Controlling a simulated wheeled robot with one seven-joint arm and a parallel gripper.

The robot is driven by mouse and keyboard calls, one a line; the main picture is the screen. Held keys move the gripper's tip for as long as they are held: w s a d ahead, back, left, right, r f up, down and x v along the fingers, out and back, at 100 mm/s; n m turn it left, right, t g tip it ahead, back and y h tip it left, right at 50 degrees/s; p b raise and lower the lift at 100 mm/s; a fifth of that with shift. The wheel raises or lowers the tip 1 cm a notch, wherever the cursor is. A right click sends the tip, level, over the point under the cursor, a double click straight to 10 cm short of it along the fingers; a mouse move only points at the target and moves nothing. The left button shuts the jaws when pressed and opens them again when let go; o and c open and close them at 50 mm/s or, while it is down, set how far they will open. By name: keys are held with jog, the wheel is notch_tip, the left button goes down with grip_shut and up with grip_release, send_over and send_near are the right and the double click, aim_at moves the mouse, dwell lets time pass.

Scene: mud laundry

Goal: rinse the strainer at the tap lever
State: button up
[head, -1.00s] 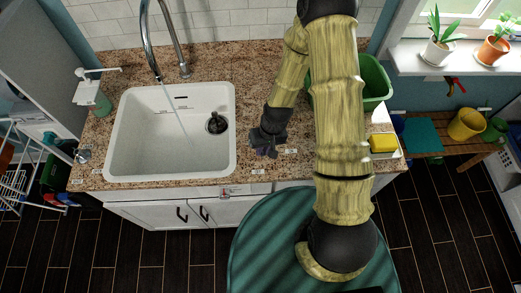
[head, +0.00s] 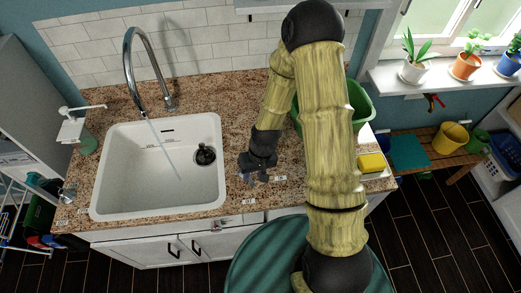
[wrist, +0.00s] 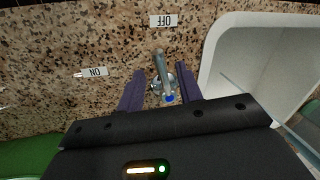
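The tap lever (wrist: 160,68) is a small metal handle on the granite counter, with a blue dot near its base; it points roughly toward the OFF label (wrist: 163,20). The ON label (wrist: 95,72) lies to its left. My gripper (wrist: 160,88) is open, with its purple fingers on either side of the lever; contact cannot be told. In the head view my gripper (head: 258,174) is low over the counter, right of the sink, and hides the lever. A dark round piece (head: 205,154), perhaps the strainer, sits in the sink. A thin stream runs from the tap (head: 133,75).
The white sink (head: 105,165) is left of my gripper. A green tub (head: 360,105) stands behind my arm, and a yellow sponge (head: 372,162) lies at the counter's right end. A soap dispenser (head: 75,132) stands left of the sink.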

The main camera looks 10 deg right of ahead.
notch_tip(320, 180, up, 14)
jog(key=d+b, duration=0.2)
jog(key=shift+w+d+r, duration=0.25)
jog(key=shift+d, duration=0.15)
dwell(0.5)
jog(key=s+d+r+m+t+h+b, duration=0.2)
jog(key=s+d+t, duration=0.1)
jog(key=s+d, duration=0.3)
jog(key=shift+s+d+r+b, duration=0.2)
jog(key=shift+s+r+b, duration=0.1)
jog(key=shift+r+b, duration=0.1)
jog(key=shift+o, duration=0.4)
